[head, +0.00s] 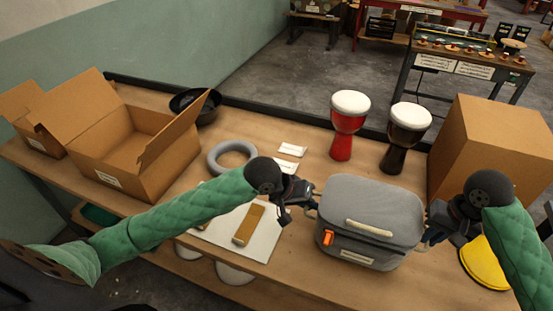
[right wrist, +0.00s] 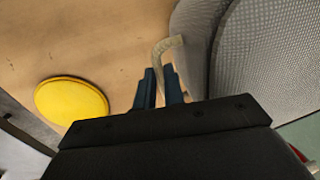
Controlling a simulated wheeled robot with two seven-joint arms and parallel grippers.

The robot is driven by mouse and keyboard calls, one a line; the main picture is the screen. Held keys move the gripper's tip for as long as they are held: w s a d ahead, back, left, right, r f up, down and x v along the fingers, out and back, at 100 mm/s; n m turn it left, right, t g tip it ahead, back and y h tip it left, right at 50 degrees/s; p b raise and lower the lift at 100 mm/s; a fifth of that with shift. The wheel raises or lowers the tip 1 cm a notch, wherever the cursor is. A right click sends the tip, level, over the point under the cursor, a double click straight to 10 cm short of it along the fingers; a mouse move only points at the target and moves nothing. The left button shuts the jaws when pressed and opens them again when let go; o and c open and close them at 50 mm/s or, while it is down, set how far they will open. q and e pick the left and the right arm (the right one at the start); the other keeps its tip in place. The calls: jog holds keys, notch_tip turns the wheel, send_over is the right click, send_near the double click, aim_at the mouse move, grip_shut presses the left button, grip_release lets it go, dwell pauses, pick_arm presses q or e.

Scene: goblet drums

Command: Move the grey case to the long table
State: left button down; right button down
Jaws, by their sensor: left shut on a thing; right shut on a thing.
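The grey case (head: 368,212) is a soft box with a pale top handle and an orange tag on its front. It is upright at the right half of the wooden table (head: 305,233); I cannot tell whether its base touches the tabletop. My left gripper (head: 312,204) is shut at the case's left side loop. My right gripper (head: 428,236) is at its right side. In the right wrist view, the right gripper's fingers (right wrist: 160,88) are closed around a pale side loop (right wrist: 166,48) of the grey case (right wrist: 255,55).
A large cardboard box (head: 490,150) stands right of the case, with a yellow disc (head: 484,262) in front. Red (head: 349,125) and dark (head: 404,138) goblet drums stand behind. Left are a grey ring (head: 231,158) and an open box (head: 130,150). Another table (head: 465,68) stands across the floor.

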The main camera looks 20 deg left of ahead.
pick_arm(q)
jog(key=shift+a+f, duration=0.15)
pick_arm(e)
jog(key=shift+f, duration=0.15)
